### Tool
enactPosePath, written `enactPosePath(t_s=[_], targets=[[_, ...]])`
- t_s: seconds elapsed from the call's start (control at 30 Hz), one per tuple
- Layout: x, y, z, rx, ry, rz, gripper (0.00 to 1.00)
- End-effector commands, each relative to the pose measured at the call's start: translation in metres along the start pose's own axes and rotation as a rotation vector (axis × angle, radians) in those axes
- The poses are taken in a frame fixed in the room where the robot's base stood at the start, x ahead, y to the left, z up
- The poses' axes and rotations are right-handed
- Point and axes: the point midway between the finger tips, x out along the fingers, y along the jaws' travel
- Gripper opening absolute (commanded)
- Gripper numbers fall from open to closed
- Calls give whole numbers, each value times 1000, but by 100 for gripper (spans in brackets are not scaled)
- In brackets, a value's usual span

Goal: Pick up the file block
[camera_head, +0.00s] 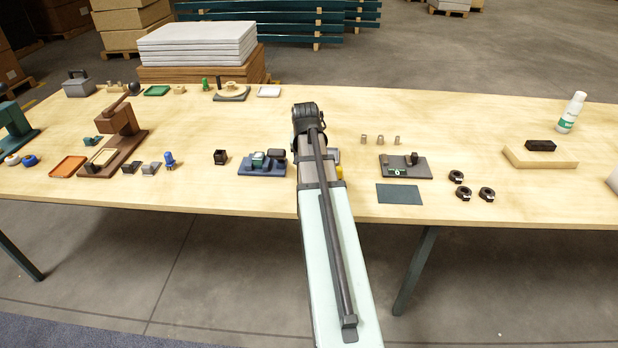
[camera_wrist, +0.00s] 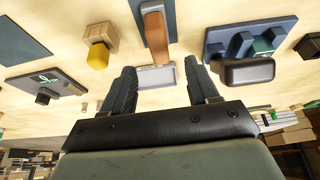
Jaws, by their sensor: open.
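A grey flat-ended piece (camera_wrist: 154,76) with a brown handle (camera_wrist: 155,32) lies on the table in the wrist view; it is probably the file block, though no readable label confirms this. My gripper (camera_wrist: 160,73) is open and empty, with its two dark fingers on either side of the grey end. I cannot tell how far the fingertips are above the table. In the head view my arm covers most of this spot, and only a small grey part (camera_head: 335,155) shows beside it.
A wooden block with a yellow knob (camera_wrist: 98,57) and a blue-based fixture (camera_head: 262,168) stand close on either side. A dark block (camera_head: 541,146) rests on a pale board (camera_head: 530,157) at the right. A dark mat (camera_head: 399,194) and several black rings (camera_head: 463,193) lie right of my arm.

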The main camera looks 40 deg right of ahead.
Motion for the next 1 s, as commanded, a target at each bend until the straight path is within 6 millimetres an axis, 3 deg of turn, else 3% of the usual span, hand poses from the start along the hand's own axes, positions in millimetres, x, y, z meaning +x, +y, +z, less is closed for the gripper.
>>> enactPosePath(t_s=[0.2,0.57,1.0], targets=[[23,0,0,0,-2,0,60],[37,0,0,0,0,0,60],[80,2,0,0,0,0,60]])
